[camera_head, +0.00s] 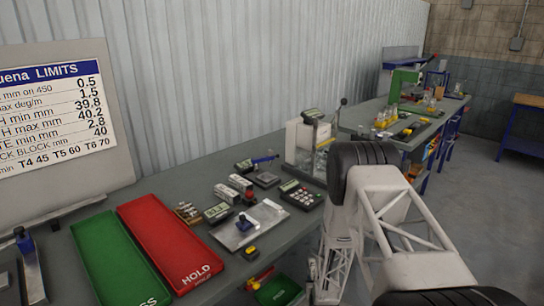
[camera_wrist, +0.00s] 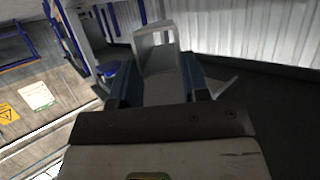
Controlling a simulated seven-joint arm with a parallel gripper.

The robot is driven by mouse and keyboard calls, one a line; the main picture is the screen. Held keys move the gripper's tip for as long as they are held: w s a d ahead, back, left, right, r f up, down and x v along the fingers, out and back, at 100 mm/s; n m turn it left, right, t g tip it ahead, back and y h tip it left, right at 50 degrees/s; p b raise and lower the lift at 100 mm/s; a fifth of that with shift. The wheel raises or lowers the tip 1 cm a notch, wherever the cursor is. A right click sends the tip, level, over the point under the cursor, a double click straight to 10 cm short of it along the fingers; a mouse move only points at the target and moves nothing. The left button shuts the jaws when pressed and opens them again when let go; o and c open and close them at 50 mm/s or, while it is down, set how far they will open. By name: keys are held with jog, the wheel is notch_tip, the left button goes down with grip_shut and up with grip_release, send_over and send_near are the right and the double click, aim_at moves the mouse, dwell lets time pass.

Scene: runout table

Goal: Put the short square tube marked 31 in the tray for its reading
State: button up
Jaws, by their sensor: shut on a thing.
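My gripper (camera_wrist: 156,82) shows in the wrist view, its dark blue-grey fingers shut on a light grey square tube (camera_wrist: 160,58). The tube is short and open-ended, and its hollow end shows above the fingers. I can make out no number on it. In the head view my arm is at the right, and the gripper and tube cannot be made out. A green tray (camera_head: 112,258), its lettering partly cut off to "SS", lies at the lower left of the bench. A red tray marked HOLD (camera_head: 165,240) lies beside it on the right. Both look empty.
A LIMITS board (camera_head: 55,115) stands at the left, listing H 39.8 to 40.2 mm. A metal plate (camera_head: 250,225), small gauges and a keypad device (camera_head: 300,195) crowd the bench right of the trays. A white instrument stand (camera_head: 305,145) is farther back. A second bench stands beyond.

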dwell(0.3)
jog(key=w+d+r, duration=0.4)
jog(key=d+r, duration=0.7)
jog(key=d, duration=0.1)
jog(key=w+d+r, duration=0.4)
jog(key=d+r, duration=0.7)
jog(key=d, duration=0.2)
jog(key=w+d+r, duration=0.1)
jog(key=d+r, duration=0.2)
jog(key=r, duration=1.1)
jog(key=s+a+r+n+y, duration=0.2)
jog(key=s+a, duration=0.1)
jog(key=a, duration=0.5)
jog(key=s+a+r+n+g+y, duration=0.1)
jog(key=s+a, duration=0.3)
jog(key=a, duration=0.3)
jog(key=s+a+r+n+y, duration=0.2)
jog(key=s+a, duration=0.1)
jog(key=a, duration=0.5)
jog(key=s+a+r+n+g+y, duration=0.2)
jog(key=s+a+n+g+y, duration=0.1)
jog(key=s+a, duration=1.4)
jog(key=shift+a+n+y, duration=0.15)
jog(key=shift+n+y, duration=0.35)
jog(key=shift+y, duration=0.3)
